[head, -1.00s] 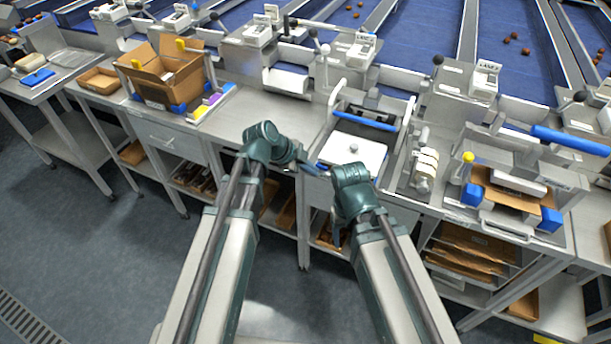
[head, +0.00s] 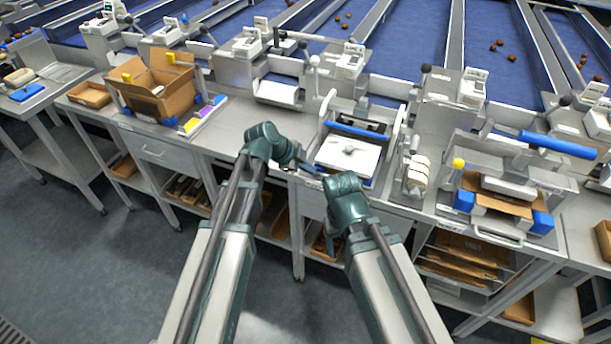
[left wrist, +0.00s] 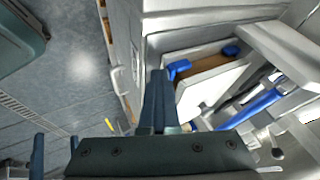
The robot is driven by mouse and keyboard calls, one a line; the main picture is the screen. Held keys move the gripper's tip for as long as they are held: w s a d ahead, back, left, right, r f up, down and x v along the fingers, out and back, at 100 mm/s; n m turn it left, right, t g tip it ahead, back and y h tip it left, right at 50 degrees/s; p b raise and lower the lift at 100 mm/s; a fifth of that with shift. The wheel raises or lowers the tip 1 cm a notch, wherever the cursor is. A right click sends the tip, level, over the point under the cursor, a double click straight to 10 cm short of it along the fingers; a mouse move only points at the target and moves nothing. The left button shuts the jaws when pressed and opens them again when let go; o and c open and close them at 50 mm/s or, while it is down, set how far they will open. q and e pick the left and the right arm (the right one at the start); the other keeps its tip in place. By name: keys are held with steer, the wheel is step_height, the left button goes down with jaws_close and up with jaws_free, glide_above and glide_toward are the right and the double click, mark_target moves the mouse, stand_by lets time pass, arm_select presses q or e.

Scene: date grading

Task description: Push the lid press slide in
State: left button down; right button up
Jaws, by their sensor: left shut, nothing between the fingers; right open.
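The lid press (head: 398,128) has a pale frame and a blue bar across it. Its slide (head: 372,182) sticks out at the front, under a white plate with a round knob (head: 349,150). In the left wrist view the slide (left wrist: 182,119) shows a brown carton edge and blue corner blocks beside the plate. My left gripper (head: 321,173) is shut and empty, with its tips close to the slide's front; I cannot tell if they touch. Its fingers fill the middle of the left wrist view (left wrist: 158,78). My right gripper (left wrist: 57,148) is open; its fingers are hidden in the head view.
A white roller unit (head: 415,175) stands right of the press. Further right is a fixture with a carton and blue blocks (head: 465,200). An open cardboard box (head: 150,95) stands to the left. Bare bench top (head: 240,115) lies between the box and press.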

arm_select(q)
steer(key=w+d, duration=0.1)
steer(key=w, duration=0.2)
steer(key=w+d, duration=0.1)
steer(key=w, duration=0.3)
steer(key=w+d, duration=0.1)
steer(key=w, duration=0.3)
steer(key=shift+w+d, duration=0.2)
steer(key=shift+d, duration=0.15)
steer(key=shift+w+r, duration=0.1)
steer(key=shift+w, duration=0.15)
steer(key=shift+d, duration=0.1)
